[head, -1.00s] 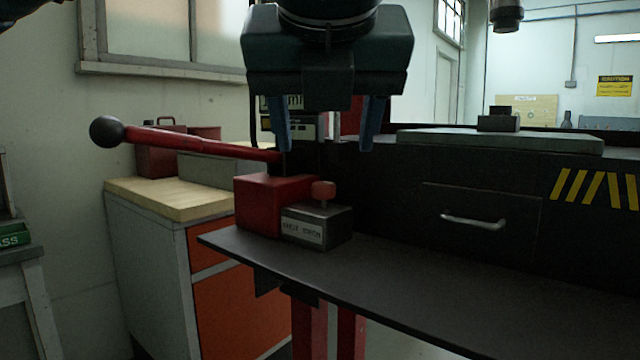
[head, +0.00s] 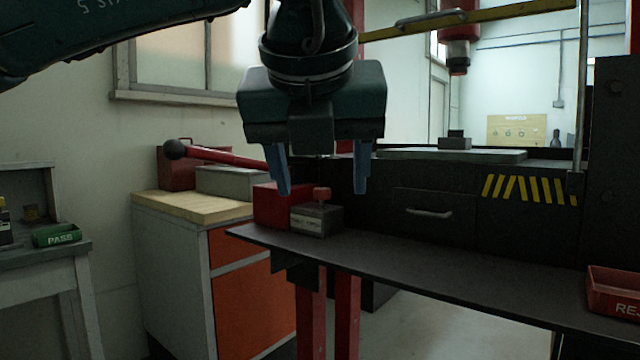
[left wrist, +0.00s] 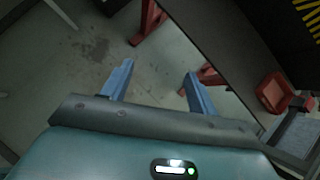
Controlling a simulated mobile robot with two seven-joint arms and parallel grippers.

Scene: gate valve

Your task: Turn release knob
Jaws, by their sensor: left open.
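The release knob (head: 322,194) is a small red knob on top of a grey labelled block (head: 316,219). The block is joined to a red pump body (head: 272,205) at the left end of the dark shelf. A red lever (head: 225,157) with a black ball end reaches left from the pump. My left gripper (head: 323,192) points down with its blue fingers apart and empty. In the head view the fingers appear on either side of the knob; whether they are level with it I cannot tell. The left wrist view shows the open fingers (left wrist: 158,88) over the floor, without the knob.
A dark shelf (head: 420,268) runs right, largely bare, to a red bin (head: 615,290). A drawer front (head: 430,213) stands behind it.

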